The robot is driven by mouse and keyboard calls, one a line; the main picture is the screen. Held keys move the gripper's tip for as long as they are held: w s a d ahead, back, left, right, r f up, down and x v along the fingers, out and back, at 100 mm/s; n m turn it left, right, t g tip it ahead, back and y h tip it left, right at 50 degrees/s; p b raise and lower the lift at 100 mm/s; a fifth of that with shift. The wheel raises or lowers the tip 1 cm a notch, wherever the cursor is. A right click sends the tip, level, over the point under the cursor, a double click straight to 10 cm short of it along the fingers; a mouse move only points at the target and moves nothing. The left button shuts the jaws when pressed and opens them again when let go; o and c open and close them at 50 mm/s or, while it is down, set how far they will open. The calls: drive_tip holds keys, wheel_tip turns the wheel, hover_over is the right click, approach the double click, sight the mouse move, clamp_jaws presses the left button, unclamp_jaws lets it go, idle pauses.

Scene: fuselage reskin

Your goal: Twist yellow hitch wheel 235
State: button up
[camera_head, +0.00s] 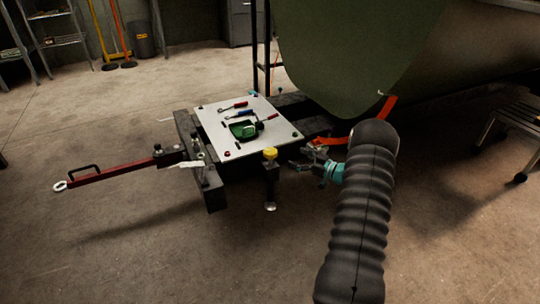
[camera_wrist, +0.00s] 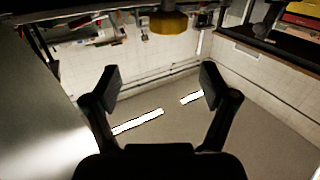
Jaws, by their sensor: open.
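The yellow hitch wheel (camera_head: 270,153) sits on top of a dark upright post at the front right corner of the trailer frame. In the wrist view, the yellow wheel (camera_wrist: 168,22) shows at the top edge, partly cut off, beyond my fingertips. My gripper (camera_head: 303,162) is just right of the wheel, with a small gap between them. In the wrist view, my gripper (camera_wrist: 160,82) is open, with its two fingers wide apart and nothing between them.
A white tray (camera_head: 213,115) with hand tools and a green item lies on the trailer frame behind the wheel. A red tow bar (camera_head: 118,173) sticks out left. The green fuselage panel (camera_head: 345,50) hangs behind my arm. The floor in front is clear.

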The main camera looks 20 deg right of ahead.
sight(270, 150)
drive_tip(key=shift+y, duration=0.3)
drive_tip(key=x, duration=0.4)
drive_tip(key=f+x, duration=0.1)
drive_tip(key=x, duration=0.3)
drive_tip(key=f+b+x, duration=0.1)
drive_tip(key=x, duration=0.3)
drive_tip(key=shift+a, duration=0.5)
drive_tip(key=c, duration=1.2)
